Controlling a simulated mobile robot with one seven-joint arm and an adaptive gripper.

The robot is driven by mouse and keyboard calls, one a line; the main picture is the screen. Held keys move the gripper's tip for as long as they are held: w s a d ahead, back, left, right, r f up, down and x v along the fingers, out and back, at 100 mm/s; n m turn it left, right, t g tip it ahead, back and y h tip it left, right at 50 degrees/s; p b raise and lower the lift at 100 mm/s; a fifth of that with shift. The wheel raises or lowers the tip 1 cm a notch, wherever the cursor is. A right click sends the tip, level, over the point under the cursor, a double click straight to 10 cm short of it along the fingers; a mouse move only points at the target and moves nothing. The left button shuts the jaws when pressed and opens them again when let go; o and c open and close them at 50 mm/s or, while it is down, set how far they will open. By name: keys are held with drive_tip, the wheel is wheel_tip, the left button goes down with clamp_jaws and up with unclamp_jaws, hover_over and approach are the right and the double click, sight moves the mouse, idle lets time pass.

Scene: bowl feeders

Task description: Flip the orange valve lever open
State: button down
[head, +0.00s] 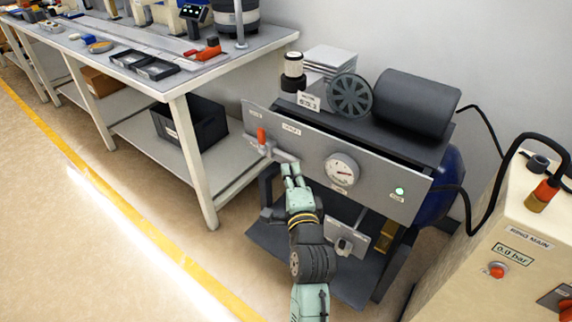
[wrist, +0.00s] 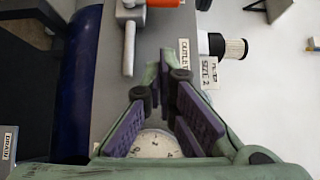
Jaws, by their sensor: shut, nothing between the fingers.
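The orange valve lever (head: 261,136) stands upright on the grey front panel (head: 375,190) of the compressor, left of the pressure gauge (head: 342,170). Its grey valve body and a short pipe (head: 285,156) run to the right below it. In the wrist view, part of the orange lever (wrist: 165,3) is cut off at the top edge, beside the grey pipe (wrist: 129,50). My gripper (head: 292,170) is in front of the panel, below and right of the lever and apart from it. In the wrist view, its fingers (wrist: 166,68) converge, shut and empty, with the gauge (wrist: 155,143) between their bases.
A white workbench (head: 187,95) stands at the left, with a dark bin (head: 190,122) on its lower shelf. Another red-orange handle (head: 208,50) is on the benchtop. A beige RING MAIN cabinet (head: 470,275) reads 0.0 bar at the right. Open floor lies at the left front.

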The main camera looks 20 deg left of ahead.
sight(262, 142)
drive_tip(key=w+a, duration=0.2)
drive_tip(key=w, duration=0.1)
drive_tip(key=w+a, duration=0.2)
drive_tip(key=w, duration=0.1)
drive_tip(key=w+a+b, duration=0.1)
drive_tip(key=w+a, duration=0.1)
drive_tip(key=a, duration=0.1)
drive_tip(key=shift+w+a, duration=0.1)
drive_tip(key=shift+w, duration=0.3)
drive_tip(key=shift+w+r, duration=0.1)
drive_tip(key=shift+r, duration=0.05)
drive_tip(key=shift+r+p, duration=0.15)
drive_tip(key=shift+p, duration=0.45)
drive_tip(key=shift+a+n, duration=0.15)
drive_tip(key=shift+n, duration=0.15)
drive_tip(key=shift+g+p, duration=0.3)
drive_tip(key=shift+p, duration=0.05)
